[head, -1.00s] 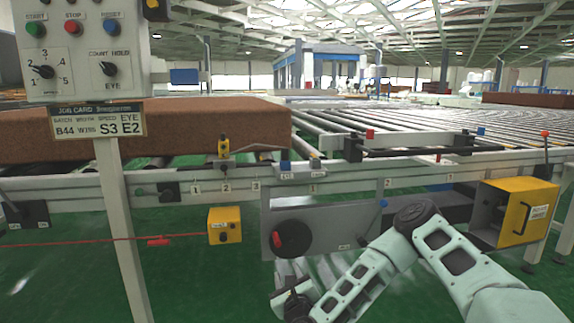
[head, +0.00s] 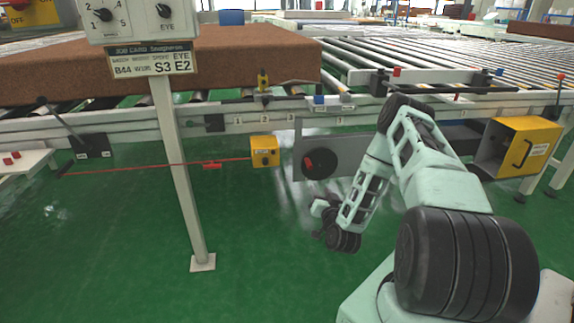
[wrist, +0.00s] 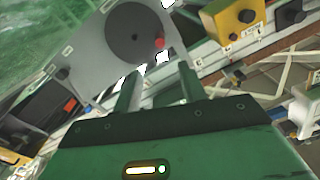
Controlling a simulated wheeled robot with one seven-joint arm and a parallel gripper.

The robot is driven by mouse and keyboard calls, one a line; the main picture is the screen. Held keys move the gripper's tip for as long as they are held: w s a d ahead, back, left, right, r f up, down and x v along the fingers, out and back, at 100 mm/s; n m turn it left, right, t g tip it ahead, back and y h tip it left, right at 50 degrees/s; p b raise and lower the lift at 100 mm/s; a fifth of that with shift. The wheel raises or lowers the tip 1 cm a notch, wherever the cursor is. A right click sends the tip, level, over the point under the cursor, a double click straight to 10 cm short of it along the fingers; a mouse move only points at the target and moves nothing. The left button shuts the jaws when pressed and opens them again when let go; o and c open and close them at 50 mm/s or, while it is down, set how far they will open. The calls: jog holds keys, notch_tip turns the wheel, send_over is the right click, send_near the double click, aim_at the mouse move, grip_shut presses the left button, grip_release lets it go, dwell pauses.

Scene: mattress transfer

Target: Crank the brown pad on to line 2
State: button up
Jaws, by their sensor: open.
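The brown pad (head: 190,65) lies on the rollers at the left in the head view, its right end near the gap before the right-hand rollers. A black crank disc (head: 319,164) with a red handle (head: 309,163) is on a grey plate (head: 352,150) under the rail. My gripper (head: 319,208) is below the disc, apart from it. In the wrist view my gripper (wrist: 158,88) is open and empty, its two fingers apart. The disc (wrist: 128,35) and red knob (wrist: 159,42) show beyond the fingertips.
A control post (head: 180,170) with a job card (head: 152,61) stands left. A yellow box (head: 264,151) hangs left of the crank, with a red cord (head: 130,168) running to it. An open yellow cabinet (head: 521,147) is at right. Green floor in front is clear.

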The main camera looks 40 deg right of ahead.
aim_at(311, 168)
jog(key=b+x, duration=0.3)
jog(key=x, duration=1.4)
jog(key=shift+w+d, duration=0.15)
jog(key=shift+d, duration=0.05)
jog(key=shift+r, duration=0.1)
grip_shut()
